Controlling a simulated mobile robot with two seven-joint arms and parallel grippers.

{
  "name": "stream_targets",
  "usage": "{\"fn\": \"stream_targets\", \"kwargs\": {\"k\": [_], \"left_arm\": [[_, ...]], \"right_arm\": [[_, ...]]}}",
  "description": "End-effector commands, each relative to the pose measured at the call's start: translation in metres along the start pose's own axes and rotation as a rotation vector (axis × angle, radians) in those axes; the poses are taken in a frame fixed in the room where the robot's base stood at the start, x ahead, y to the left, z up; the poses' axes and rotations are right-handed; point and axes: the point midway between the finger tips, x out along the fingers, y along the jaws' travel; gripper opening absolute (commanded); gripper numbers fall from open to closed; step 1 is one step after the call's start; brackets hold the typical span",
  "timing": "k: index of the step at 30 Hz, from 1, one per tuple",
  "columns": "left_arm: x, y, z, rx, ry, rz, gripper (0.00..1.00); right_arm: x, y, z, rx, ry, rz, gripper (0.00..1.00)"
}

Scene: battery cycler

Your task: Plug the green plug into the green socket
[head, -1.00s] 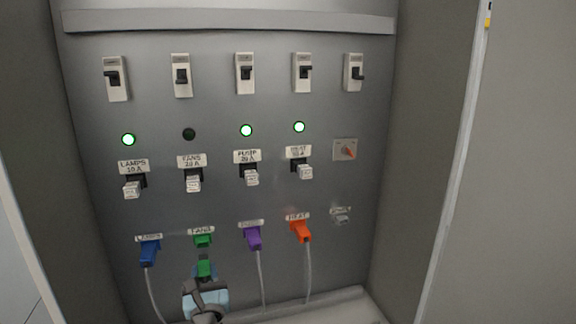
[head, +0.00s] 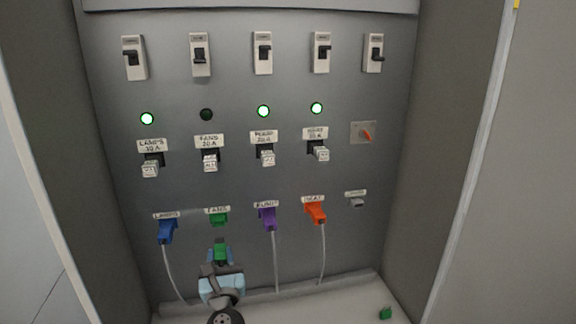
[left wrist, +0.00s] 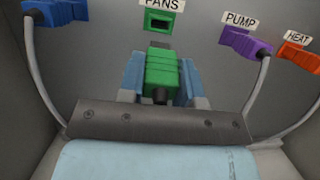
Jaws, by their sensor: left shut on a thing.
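My left gripper (head: 220,257) is shut on the green plug (head: 221,247), just below the green socket (head: 218,219) under the FANS label. A gap of bare panel shows between plug and socket. In the left wrist view the green plug (left wrist: 162,74) sits between the gripper's blue fingers (left wrist: 160,85). Its front points up toward the green socket (left wrist: 160,20), which shows a dark opening and lies almost straight ahead. My right gripper is in neither view.
A blue plug (head: 166,231) is left of the socket; a purple plug (head: 268,218) and an orange plug (head: 316,211) are right, with hanging grey cables. A small green object (head: 385,313) lies on the cabinet floor. The FANS lamp (head: 206,115) is dark.

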Motion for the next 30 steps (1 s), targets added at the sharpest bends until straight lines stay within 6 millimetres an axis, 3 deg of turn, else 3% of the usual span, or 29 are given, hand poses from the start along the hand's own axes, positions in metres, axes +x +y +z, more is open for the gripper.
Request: {"fn": "stream_targets", "kwargs": {"k": [7,15,22,30], "left_arm": [[0.0,0.003,0.014,-0.01,0.034,0.017,0.18],[-0.011,0.004,0.035,-0.012,0.205,0.017,0.18],[-0.017,0.001,0.035,0.001,0.284,-0.004,0.18],[0.003,0.0,0.027,0.0,0.285,-0.003,0.18]], "right_arm": [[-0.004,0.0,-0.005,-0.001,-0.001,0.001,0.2],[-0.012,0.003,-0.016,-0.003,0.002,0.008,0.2],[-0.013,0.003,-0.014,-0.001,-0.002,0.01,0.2],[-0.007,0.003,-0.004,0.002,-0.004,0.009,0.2]]}}
